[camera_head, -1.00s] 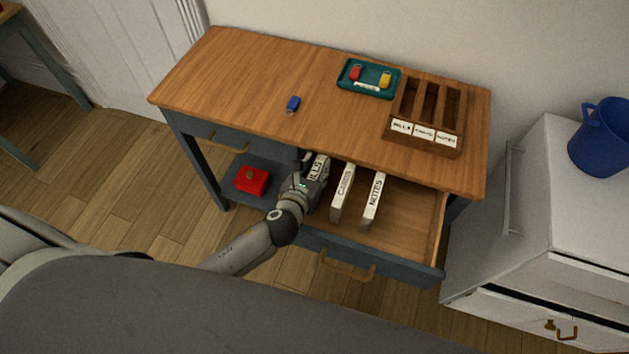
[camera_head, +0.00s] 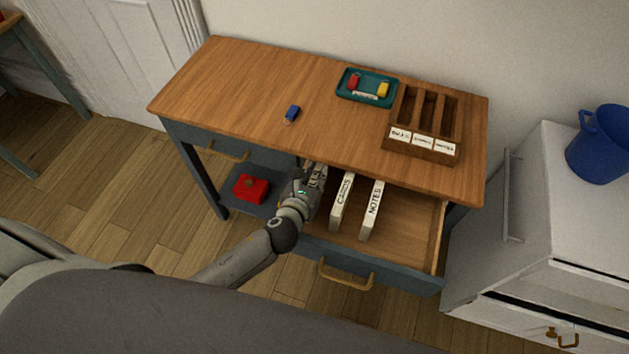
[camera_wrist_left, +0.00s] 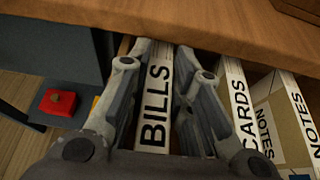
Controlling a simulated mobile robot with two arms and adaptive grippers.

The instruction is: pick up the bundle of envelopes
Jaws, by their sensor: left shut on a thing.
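The envelope bundle labelled BILLS (camera_wrist_left: 155,105) stands on edge in the left part of the open drawer (camera_head: 405,215). In the left wrist view my left gripper (camera_wrist_left: 165,75) has one finger on each side of it and is shut on it. In the head view my left gripper (camera_head: 306,188) hides much of the BILLS bundle (camera_head: 319,174). The CARDS bundle (camera_head: 342,200) and the NOTES bundle (camera_head: 372,208) stand to its right in the drawer. My right gripper is not in view.
The tabletop (camera_head: 240,85) overhangs the drawer's back. On it are a wooden sorter (camera_head: 421,142) with three labelled slots, a teal tray (camera_head: 352,94) and a blue key fob (camera_head: 292,113). A red box (camera_head: 250,187) sits on the lower shelf. A white cabinet (camera_head: 540,220) stands right.

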